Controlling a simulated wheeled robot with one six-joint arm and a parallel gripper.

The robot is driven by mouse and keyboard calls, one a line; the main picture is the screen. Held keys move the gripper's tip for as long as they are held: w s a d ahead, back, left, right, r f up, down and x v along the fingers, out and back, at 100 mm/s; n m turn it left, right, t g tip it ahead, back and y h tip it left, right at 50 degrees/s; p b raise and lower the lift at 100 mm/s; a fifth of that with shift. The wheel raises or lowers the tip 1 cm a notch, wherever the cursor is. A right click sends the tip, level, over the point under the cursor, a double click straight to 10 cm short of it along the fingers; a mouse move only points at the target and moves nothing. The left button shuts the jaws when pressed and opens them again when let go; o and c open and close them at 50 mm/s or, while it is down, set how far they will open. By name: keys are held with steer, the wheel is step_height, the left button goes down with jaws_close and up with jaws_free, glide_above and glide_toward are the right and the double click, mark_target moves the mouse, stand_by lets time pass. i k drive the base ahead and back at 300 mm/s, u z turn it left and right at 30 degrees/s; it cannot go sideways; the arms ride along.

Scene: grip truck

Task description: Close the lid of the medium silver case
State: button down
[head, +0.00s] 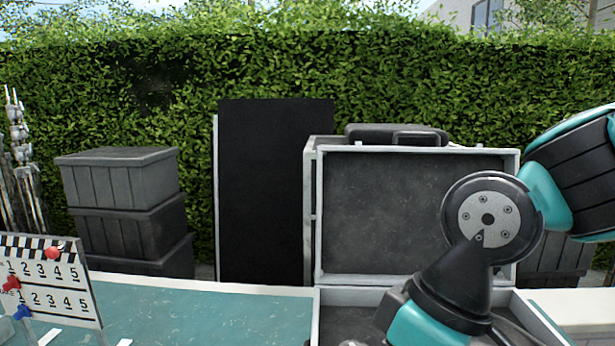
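The silver case stands open on the teal-topped surface, right of centre in the head view. Its lid (385,215) is raised about upright, with a pale silver rim and a dark grey inner lining. The case's base (345,325) lies below the lid, with its front cut off by the bottom edge of the picture. My arm crosses in front of the right part of the lid and hides some of the lid and base. The arm runs down out of the picture over the base, so my gripper's fingers do not show.
A teal-topped surface (215,312) is clear left of the case. A clapper-like board (50,290) with coloured pins stands at the left. Behind are stacked grey crates (122,205), a tall black panel (275,190), and a dark case (370,134) behind the lid. A hedge closes the back.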

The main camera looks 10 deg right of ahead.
mark_target(378, 210)
steer(key=z, duration=0.5)
steer(key=k, duration=1.1)
steer(key=u, duration=0.4)
steer(key=i, duration=1.45)
steer(key=z, duration=0.5)
